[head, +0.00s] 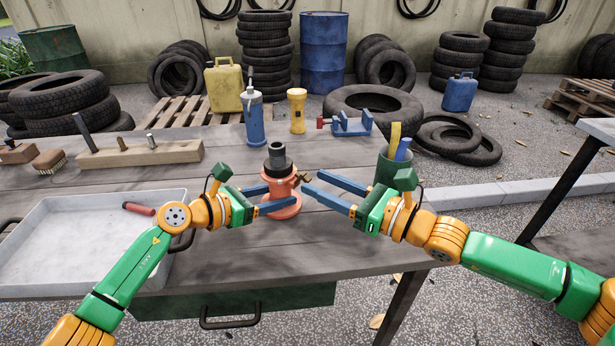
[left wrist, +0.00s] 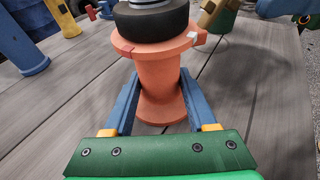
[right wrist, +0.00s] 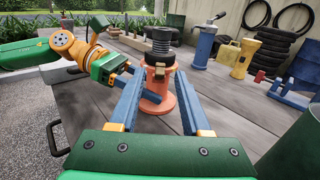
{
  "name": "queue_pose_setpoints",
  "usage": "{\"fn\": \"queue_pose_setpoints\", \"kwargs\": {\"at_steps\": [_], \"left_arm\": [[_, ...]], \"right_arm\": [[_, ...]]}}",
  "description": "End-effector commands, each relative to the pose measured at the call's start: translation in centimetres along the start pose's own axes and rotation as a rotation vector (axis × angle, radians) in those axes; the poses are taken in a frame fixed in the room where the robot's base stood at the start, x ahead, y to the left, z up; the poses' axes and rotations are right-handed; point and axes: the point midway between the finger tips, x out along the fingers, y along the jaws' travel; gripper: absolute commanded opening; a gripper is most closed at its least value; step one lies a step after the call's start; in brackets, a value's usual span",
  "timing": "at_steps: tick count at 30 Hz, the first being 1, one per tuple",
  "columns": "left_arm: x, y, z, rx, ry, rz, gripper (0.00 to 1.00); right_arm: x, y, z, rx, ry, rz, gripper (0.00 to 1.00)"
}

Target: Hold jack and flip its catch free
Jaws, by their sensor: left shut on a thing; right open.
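The jack (head: 281,190) is an orange flanged body with a black collar and a grey screw top, upright on the workbench. A brass-coloured catch (head: 301,177) sticks out from the right of its collar; it also shows in the left wrist view (left wrist: 212,14). My left gripper (head: 270,197) is shut on the jack's orange body, one blue finger on each side. My right gripper (head: 313,182) is open and empty, just right of the jack, its fingertips close to the catch. In the right wrist view the jack (right wrist: 158,88) stands beyond the open fingers.
A grey tray (head: 40,238) with a red-handled tool is at left. A green cup (head: 391,168) is close behind my right gripper.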

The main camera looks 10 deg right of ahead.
Motion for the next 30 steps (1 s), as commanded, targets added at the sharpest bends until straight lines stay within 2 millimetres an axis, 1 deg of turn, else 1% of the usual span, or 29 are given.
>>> {"fn": "queue_pose_setpoints", "kwargs": {"at_steps": [1,3,6,9,15,17,18,20,21,27,30], "left_arm": [[0.0,0.1,0.0,0.0,-0.001,0.002,0.26],[0.0,0.1,0.0,0.0,-0.001,0.002,0.26],[0.0,0.1,0.0,0.0,-0.001,0.002,0.26],[0.0,0.1,0.0,0.0,-0.001,0.002,0.26],[0.0,0.1,0.0,0.0,-0.001,0.002,0.26],[0.0,0.1,0.0,0.0,-0.001,0.002,0.26],[0.0,0.1,0.0,-0.001,-0.001,0.002,0.26],[0.0,0.1,0.0,-0.001,-0.001,0.002,0.26],[0.0,0.1,0.0,-0.001,-0.001,0.002,0.26],[0.0,0.1,0.0,-0.001,-0.001,0.002,0.26],[0.0,0.1,0.0,-0.001,-0.001,0.002,0.26]], "right_arm": [[1.1,0.1,0.0,0.002,-0.002,0.003,0.47],[2.3,0.1,0.0,0.0,-0.001,0.002,0.47],[3.4,0.0,0.1,0.0,-0.002,0.0,0.47],[3.8,0.0,0.0,-0.001,-0.001,-0.001,0.47],[3.8,-0.1,0.0,-0.001,-0.001,-0.001,0.47],[3.8,0.0,0.0,-0.001,-0.001,-0.001,0.31],[3.8,0.0,0.0,-0.001,-0.001,-0.001,0.2],[3.8,0.0,0.0,-0.001,-0.001,-0.001,0.04],[3.8,0.0,0.0,-0.001,-0.001,-0.001,0.0],[3.8,0.0,-0.1,0.001,-0.012,0.001,0.0],[3.6,0.1,-0.5,0.007,-0.088,0.005,0.0]]}}
